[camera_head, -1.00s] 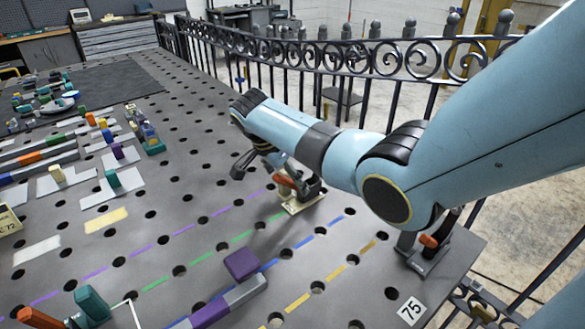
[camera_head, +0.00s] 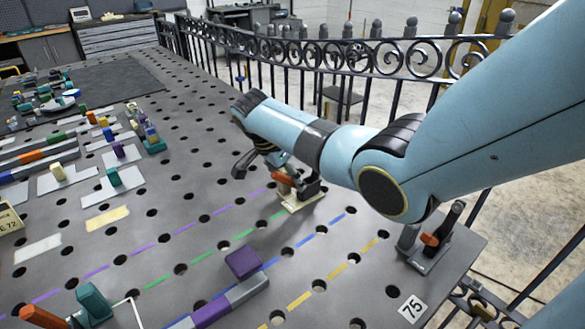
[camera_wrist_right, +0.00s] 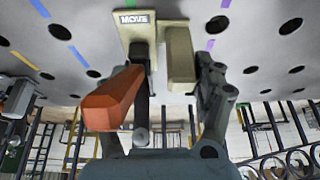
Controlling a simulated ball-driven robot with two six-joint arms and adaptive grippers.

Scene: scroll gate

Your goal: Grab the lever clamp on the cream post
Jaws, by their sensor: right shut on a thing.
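The lever clamp has a cream base (camera_head: 302,202), seen in the head view under my right forearm. In the right wrist view its cream post (camera_wrist_right: 181,55) stands beside a dark rod and an orange lever handle (camera_wrist_right: 113,101). The base carries a "MOVE" label (camera_wrist_right: 134,18). My right gripper (camera_wrist_right: 168,82) is shut on the clamp, with one finger right of the post. The other finger is mostly hidden behind the orange handle. In the head view my right gripper (camera_head: 263,168) is partly hidden by my arm. My left gripper is not in view.
Another orange-handled clamp (camera_head: 430,242) stands on the table's right edge near the "75" label. A dark iron railing (camera_head: 340,55) runs along the table's far side. Holes and coloured dashes mark the perforated tabletop (camera_head: 190,225).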

